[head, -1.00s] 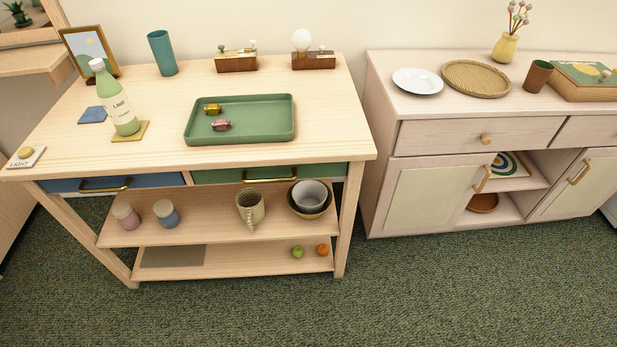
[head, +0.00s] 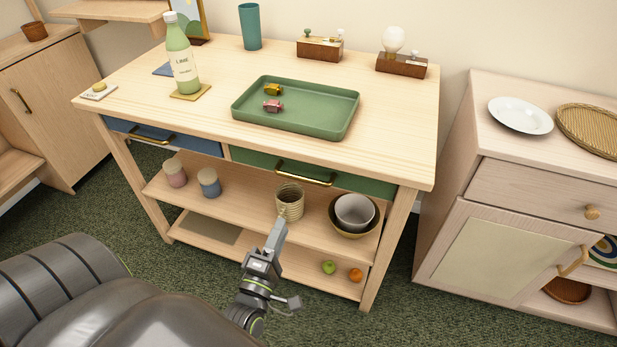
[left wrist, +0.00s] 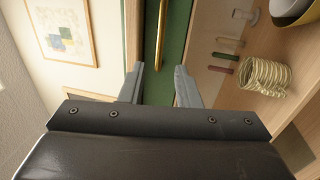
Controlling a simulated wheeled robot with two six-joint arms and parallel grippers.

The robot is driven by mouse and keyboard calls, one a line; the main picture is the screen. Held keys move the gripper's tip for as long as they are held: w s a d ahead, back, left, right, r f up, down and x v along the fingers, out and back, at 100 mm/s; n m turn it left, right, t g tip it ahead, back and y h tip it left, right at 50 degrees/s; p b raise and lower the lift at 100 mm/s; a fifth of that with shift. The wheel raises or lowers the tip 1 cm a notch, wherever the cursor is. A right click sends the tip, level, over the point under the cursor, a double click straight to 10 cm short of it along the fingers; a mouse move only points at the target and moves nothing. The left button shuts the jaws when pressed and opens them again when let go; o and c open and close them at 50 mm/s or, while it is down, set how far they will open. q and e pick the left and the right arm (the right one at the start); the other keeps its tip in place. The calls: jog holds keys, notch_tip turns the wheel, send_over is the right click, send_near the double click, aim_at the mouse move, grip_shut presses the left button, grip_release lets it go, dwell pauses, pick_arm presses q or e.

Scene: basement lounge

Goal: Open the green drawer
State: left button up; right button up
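The green drawer (head: 357,183) is under the right part of the light wood table top and looks closed, with a brass bar handle (head: 305,174) on its front. My left gripper (head: 277,228) is in front of the lower shelves, below the handle in the picture. In the left wrist view, the left gripper (left wrist: 159,68) has its two fingers apart with nothing between them. The brass handle (left wrist: 161,32) runs lengthwise ahead of the gap, against the green drawer front (left wrist: 178,35), apart from the fingers. My right gripper is not in view.
A blue drawer (head: 180,141) is left of the green one. A ribbed mug (head: 290,201) and nested bowls (head: 355,211) stand on the shelf below. A green tray (head: 330,122) and a bottle (head: 181,60) are on top. A cabinet (head: 500,235) stands to the right.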

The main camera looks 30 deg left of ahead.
aim_at(303, 177)
pick_arm(q)
jog(key=p+x, duration=0.4)
jog(key=x, duration=1)
jog(key=shift+w, duration=0.3)
jog(key=shift+w+r+p, duration=0.1)
jog(key=shift+w+p, duration=0.2)
jog(key=shift+w, duration=0.05)
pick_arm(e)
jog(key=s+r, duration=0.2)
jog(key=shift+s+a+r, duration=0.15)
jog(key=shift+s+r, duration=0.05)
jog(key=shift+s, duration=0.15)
pick_arm(q)
jog(key=shift+c, duration=0.2)
grip_shut()
